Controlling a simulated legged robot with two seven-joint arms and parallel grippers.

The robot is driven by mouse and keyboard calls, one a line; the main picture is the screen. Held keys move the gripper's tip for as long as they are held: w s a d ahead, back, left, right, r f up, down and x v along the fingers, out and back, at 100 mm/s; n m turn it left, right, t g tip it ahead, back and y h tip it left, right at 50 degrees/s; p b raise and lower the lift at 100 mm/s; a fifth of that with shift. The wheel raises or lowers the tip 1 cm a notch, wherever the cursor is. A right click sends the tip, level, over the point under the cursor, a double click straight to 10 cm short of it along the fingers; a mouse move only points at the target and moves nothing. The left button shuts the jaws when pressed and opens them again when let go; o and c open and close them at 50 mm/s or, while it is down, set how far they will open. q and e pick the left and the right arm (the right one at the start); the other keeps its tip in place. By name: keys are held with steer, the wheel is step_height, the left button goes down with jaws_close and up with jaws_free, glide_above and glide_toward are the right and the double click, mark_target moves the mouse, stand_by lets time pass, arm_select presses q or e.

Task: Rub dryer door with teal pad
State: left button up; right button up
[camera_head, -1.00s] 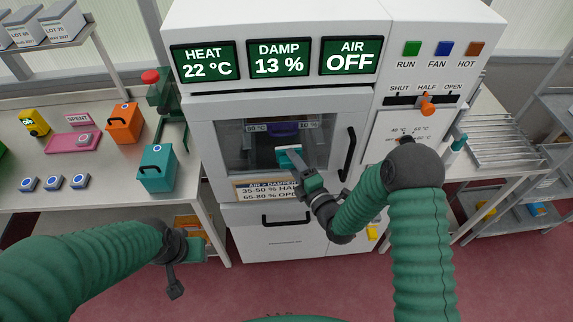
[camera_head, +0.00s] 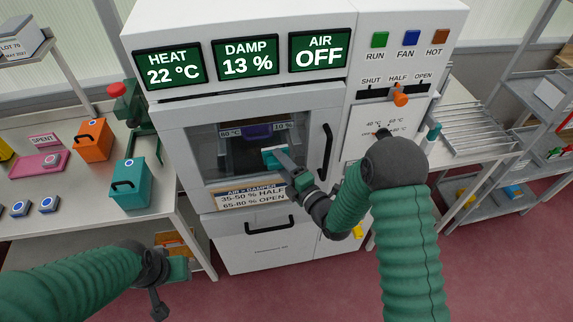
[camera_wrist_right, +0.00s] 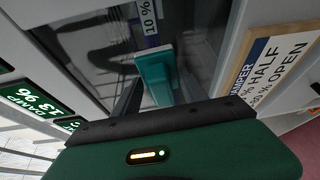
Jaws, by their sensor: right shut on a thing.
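The dryer door (camera_head: 198,134) is shut, with a dark window (camera_head: 222,152) in a pale frame and a black handle (camera_head: 327,150) on its right. My right gripper (camera_head: 274,160) is in front of the window, shut on the teal pad (camera_head: 271,158). The pad also shows in the right wrist view (camera_wrist_right: 155,72), its face at or against the dark glass; I cannot tell whether it touches. My left gripper (camera_head: 172,285) hangs low at the left, away from the dryer; whether its jaws are open is unclear.
A table at the left holds a teal box (camera_head: 131,184), an orange box (camera_head: 92,139) and a pink tray (camera_head: 40,164). A label (camera_head: 250,196) sits below the window. A wire rack (camera_head: 468,128) stands right of the dryer. Red floor lies in front.

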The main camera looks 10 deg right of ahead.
steer(key=shift+a, duration=1.15)
steer(key=shift+a+f+b, duration=0.1)
steer(key=shift+a+b, duration=0.75)
steer(key=shift+a, duration=0.9)
steer(key=shift+a+b, duration=0.6)
steer(key=shift+a, duration=1.25)
steer(key=shift+s, duration=0.1)
steer(key=s+b, duration=0.1)
steer(key=s, duration=0.4)
steer(key=shift+s, duration=0.35)
